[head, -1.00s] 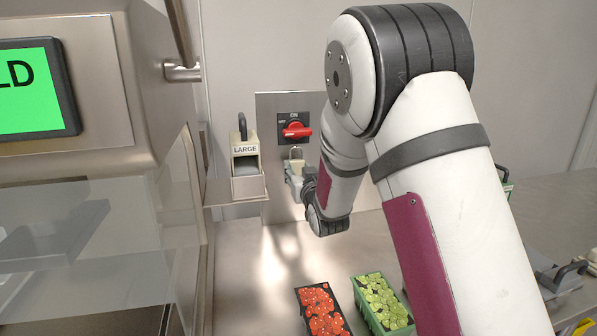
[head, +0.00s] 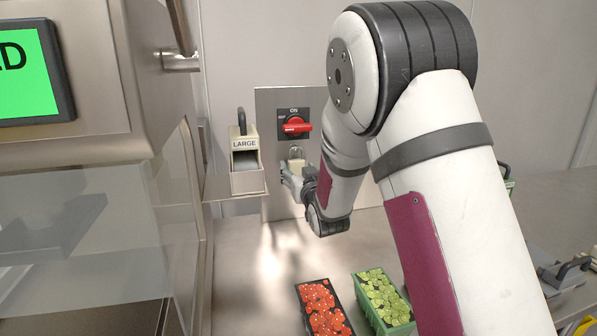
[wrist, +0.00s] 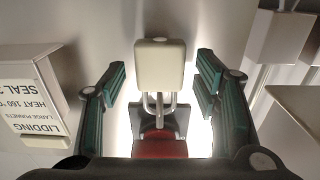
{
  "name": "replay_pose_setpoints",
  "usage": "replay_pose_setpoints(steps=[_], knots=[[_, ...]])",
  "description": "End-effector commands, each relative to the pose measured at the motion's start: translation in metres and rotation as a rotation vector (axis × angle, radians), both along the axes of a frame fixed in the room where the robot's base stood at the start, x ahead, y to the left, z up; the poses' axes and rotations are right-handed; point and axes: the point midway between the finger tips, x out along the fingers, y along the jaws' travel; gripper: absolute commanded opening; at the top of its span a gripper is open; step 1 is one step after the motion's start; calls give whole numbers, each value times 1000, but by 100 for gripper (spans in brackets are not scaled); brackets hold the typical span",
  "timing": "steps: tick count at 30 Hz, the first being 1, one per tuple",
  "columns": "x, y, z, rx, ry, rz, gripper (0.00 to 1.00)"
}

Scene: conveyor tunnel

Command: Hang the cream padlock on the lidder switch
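The cream padlock (head: 297,165) is upright below the red lidder switch (head: 296,126) on the metal panel, its shackle upward. In the wrist view, which is upside down, the padlock body (wrist: 160,63) stands between my fingers with a gap on each side. Its shackle overlaps the black switch plate and the red handle (wrist: 160,146). I cannot tell whether the shackle passes through the switch. My gripper (wrist: 160,80) is open, its green-padded fingers spread around the padlock. In the head view my gripper (head: 288,178) is partly hidden behind my arm.
A cream box marked LARGE (head: 245,178) sits on a shelf just left of the padlock. Red (head: 324,308) and green (head: 383,297) fruit punnets lie on the steel surface below. A machine with a green screen (head: 28,75) stands at left. A dark-handled block (head: 567,272) is at right.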

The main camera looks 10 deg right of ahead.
Motion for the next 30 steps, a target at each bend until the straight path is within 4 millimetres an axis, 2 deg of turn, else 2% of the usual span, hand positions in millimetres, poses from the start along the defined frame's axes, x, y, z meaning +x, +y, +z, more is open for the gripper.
replay_pose_setpoints(steps=[8,13,24,30], knots=[[0,0,-1,0,1,0,61],[-11,0,0,0,1,0,61],[-83,0,0,1,1,-1,61],[-110,0,0,1,0,0,61]])
